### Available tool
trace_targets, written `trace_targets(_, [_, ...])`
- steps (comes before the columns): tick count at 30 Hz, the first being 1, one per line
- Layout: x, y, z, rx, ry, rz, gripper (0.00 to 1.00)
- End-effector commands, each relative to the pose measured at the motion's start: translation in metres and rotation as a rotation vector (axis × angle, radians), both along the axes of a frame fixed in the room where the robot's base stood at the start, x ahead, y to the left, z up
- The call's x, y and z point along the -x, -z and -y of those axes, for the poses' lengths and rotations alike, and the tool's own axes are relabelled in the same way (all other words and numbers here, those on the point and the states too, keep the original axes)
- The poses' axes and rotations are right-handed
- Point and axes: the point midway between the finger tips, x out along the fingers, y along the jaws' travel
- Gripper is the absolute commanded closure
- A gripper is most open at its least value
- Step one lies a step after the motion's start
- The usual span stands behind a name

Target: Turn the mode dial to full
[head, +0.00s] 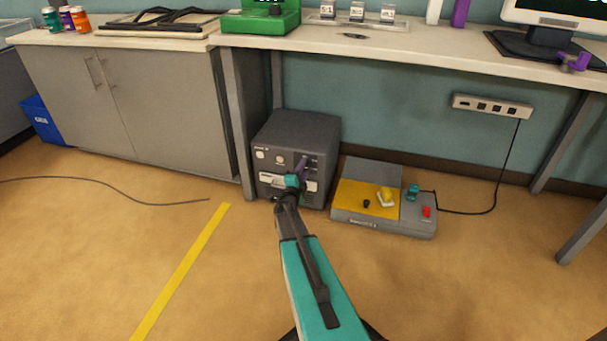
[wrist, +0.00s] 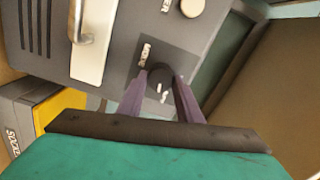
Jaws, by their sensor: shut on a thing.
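The mode dial (wrist: 158,77) is a small black round knob on a dark square plate, with a white mark, seen in the wrist view. It sits on the front of a dark grey machine (head: 300,132) on the floor under the bench. My gripper (wrist: 163,82) has its two purple fingers on either side of the knob, shut on it. In the head view my gripper (head: 304,163) is at the machine's front, hiding the knob. The label lettering by the knob is too blurred to read surely, so the setting cannot be told.
A light round knob (wrist: 192,7) and a metal handle on a pale panel (wrist: 90,50) are close by on the machine. A grey and yellow box (head: 350,215) stands right of it. A bench leg (head: 237,130) stands at left. The floor in front is open.

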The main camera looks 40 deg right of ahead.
Motion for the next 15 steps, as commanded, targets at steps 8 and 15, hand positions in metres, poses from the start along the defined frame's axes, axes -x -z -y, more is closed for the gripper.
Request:
trace_targets(8, [0.0012, 0.0058, -0.0004, -0.139, 0.001, 0.223, 0.90])
trace_targets(15, [0.0009, 0.0064, -0.0005, -0.256, 0.000, 0.411, 0.90])
